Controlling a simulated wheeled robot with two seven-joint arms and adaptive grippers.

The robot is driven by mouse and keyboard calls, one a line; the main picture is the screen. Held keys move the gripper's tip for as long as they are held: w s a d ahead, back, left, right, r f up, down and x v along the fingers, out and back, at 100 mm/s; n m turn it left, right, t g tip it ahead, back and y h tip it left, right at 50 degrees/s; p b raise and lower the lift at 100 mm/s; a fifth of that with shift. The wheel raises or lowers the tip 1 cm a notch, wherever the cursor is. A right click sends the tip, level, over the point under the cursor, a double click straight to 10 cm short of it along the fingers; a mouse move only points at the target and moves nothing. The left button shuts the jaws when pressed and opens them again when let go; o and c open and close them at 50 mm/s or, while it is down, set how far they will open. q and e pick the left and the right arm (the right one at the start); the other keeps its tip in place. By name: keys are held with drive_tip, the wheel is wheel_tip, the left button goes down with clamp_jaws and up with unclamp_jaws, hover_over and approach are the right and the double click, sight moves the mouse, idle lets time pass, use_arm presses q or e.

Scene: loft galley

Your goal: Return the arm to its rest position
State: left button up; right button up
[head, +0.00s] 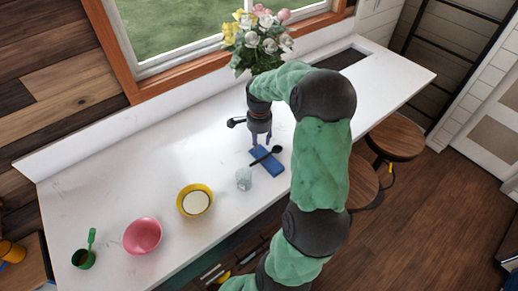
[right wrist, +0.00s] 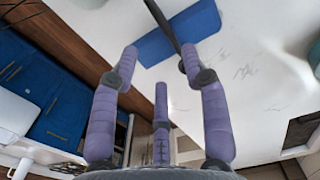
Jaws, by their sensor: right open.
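My right arm (head: 320,150), green with dark joints, reaches over the white counter. Its right gripper (head: 261,139) is open, with its fingers pointing down just behind a blue block (head: 265,166). A black spoon (head: 275,150) lies across the blue block. In the right wrist view the purple fingers (right wrist: 160,62) are spread with nothing held between them. The blue block (right wrist: 178,36) and the dark spoon handle (right wrist: 158,14) show beyond the fingertips there. My left gripper is not in view.
Flowers (head: 262,40) stand behind the gripper. Stools (head: 395,138) stand at right.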

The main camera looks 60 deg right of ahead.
drive_tip(key=shift+r, duration=0.6)
drive_tip(key=shift+r, duration=0.1)
